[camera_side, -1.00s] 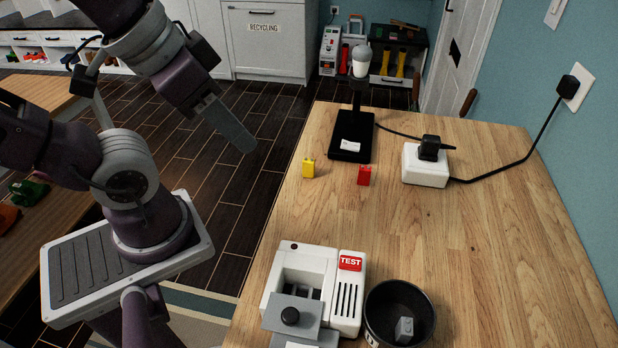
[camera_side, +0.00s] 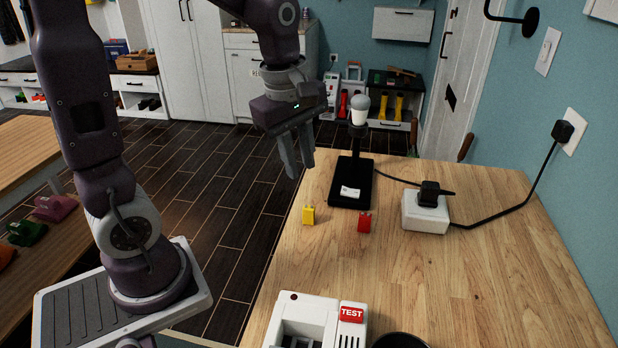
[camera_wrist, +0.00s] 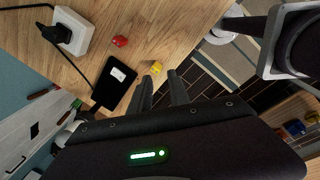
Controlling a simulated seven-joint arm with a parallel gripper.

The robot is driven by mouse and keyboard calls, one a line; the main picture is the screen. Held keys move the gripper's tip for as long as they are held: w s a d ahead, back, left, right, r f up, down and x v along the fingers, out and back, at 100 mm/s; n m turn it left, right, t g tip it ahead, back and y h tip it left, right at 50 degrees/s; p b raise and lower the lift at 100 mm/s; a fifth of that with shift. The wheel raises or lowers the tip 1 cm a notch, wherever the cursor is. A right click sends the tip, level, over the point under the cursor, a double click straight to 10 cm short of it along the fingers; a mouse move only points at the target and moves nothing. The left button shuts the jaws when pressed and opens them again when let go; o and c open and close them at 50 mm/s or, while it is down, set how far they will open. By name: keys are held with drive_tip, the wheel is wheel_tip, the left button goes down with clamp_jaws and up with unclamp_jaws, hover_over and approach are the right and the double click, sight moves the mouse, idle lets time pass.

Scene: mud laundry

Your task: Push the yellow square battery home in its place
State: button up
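The yellow square battery (camera_side: 308,215) stands on the wooden table near its left edge. In the wrist view the yellow battery (camera_wrist: 156,67) shows just beyond my fingertips. My gripper (camera_side: 301,172) is above and behind it in the side view, fingers pointing down, apart and empty. The two fingers also show apart in the wrist view (camera_wrist: 159,76). The white tester (camera_side: 325,302) with a red TEST label is at the bottom of the side view. Its bay is cut off by the frame edge, so the inside is mostly hidden.
A red battery (camera_side: 364,222) stands right of the yellow one. A black lamp base (camera_side: 351,183) is behind them, with a white power block (camera_side: 425,212) and cable to the right. A dark bin (camera_side: 400,341) is beside the tester. The table's middle is clear.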

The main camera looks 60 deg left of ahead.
sight(309, 207)
drive_tip(key=w+a+f+n, duration=0.1)
drive_tip(key=f+n, duration=0.1)
drive_tip(key=w+a+f+n+g, duration=0.1)
drive_tip(key=f+n, duration=0.1)
drive_tip(key=n, duration=0.1)
drive_tip(key=w+a+f+n, duration=0.1)
drive_tip(key=w+f+n, duration=0.1)
drive_tip(key=n, duration=0.1)
drive_tip(key=shift+w+a+f+g, duration=0.1)
drive_tip(key=shift+a+f+g, duration=0.1)
drive_tip(key=shift+g, duration=0.1)
drive_tip(key=shift+f, duration=0.3)
wheel_tip(309, 207, down, 7)
drive_tip(key=shift+f, duration=0.2)
drive_tip(key=shift+c, duration=0.2)
clamp_jaws()
drive_tip(key=shift+r, duration=3.05)
drive_tip(key=shift+d, duration=0.1)
